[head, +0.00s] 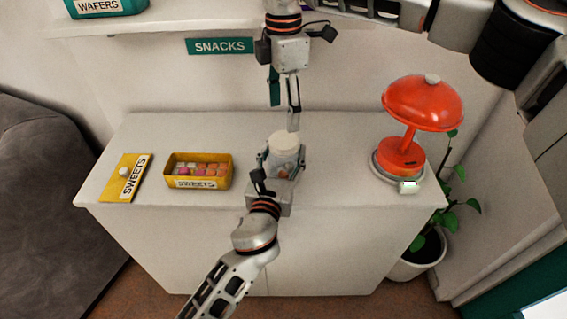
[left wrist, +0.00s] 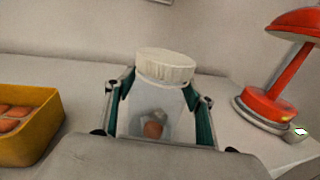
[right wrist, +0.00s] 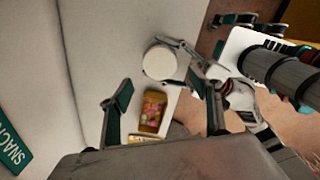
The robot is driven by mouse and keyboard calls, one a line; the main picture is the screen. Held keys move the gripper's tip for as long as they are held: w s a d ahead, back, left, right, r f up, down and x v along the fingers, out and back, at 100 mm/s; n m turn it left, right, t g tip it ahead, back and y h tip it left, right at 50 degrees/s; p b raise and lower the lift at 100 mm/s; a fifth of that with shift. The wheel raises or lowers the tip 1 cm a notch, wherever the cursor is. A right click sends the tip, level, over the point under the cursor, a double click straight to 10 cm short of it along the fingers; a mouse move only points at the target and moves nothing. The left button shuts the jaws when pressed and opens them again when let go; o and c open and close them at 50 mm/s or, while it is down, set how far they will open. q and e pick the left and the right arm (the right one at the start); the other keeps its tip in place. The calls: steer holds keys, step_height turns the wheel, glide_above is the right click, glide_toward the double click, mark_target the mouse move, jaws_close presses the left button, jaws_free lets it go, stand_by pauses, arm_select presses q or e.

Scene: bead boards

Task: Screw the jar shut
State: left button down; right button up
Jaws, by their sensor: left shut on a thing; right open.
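The jar (head: 284,160) stands on the white cabinet top, clear with something brownish inside. A cream lid (head: 285,141) sits on its mouth; I cannot tell how tightly. My left gripper (head: 279,168) is shut around the jar's body, and the left wrist view shows the jar (left wrist: 152,120) between its fingers with the ribbed lid (left wrist: 166,65) above them. My right gripper (head: 284,101) is open and empty, above and behind the jar. In the right wrist view the lid (right wrist: 160,62) lies beyond the open fingers (right wrist: 165,108), apart from them.
A yellow sweets tin (head: 198,184) with pieces in it stands left of the jar. Its lid (head: 126,178) lies flat farther left. A red lamp (head: 404,150) stands at the right end. The shelf (head: 165,25) overhangs the back. The cabinet top (head: 340,180) is bare between jar and lamp.

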mark_target(283, 140)
steer(key=n, duration=3.5)
steer(key=shift+s+r, duration=0.1)
steer(key=shift+r, duration=0.25)
steer(key=n, duration=0.5)
steer(key=shift+f, duration=0.2)
steer(key=n, duration=0.5)
steer(key=shift+f, duration=0.15)
steer(key=shift+f, duration=0.1)
steer(key=shift+f, duration=3.9)
